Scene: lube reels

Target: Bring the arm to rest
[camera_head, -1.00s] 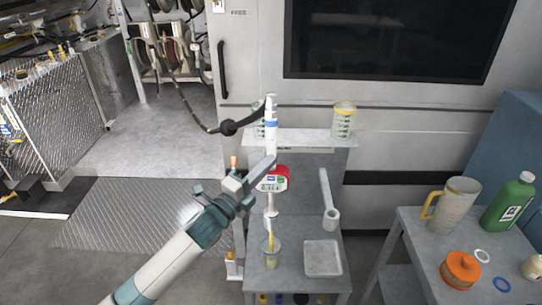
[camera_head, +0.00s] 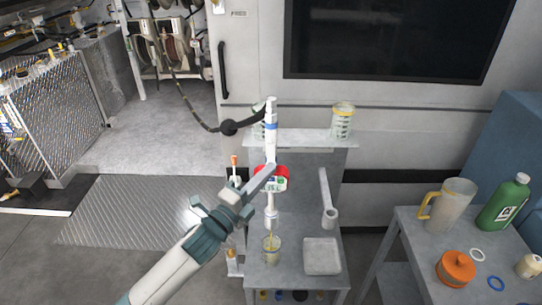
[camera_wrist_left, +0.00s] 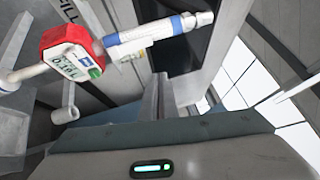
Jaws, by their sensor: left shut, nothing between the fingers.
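My left arm comes in from the lower left in the head view. Its gripper (camera_head: 268,172) is shut and empty, its tip just in front of the red meter with a display (camera_head: 277,178) in the picture. In the left wrist view the shut fingers (camera_wrist_left: 160,84) point away over the gripper body, apart from the red meter (camera_wrist_left: 72,50) at upper left. A white nozzle with a blue band (camera_head: 271,128) stands upright above the meter in the head view, and the nozzle also shows in the left wrist view (camera_wrist_left: 150,34). My right gripper is not in view.
A grey stand (camera_head: 290,272) holds a small cup (camera_head: 271,250), a square tray (camera_head: 321,256) and a white tube (camera_head: 327,200). A side table at right (camera_head: 408,240) bears a jug (camera_head: 452,204), a green bottle (camera_head: 505,203) and an orange pot (camera_head: 456,268). A black hose (camera_head: 190,112) hangs at left.

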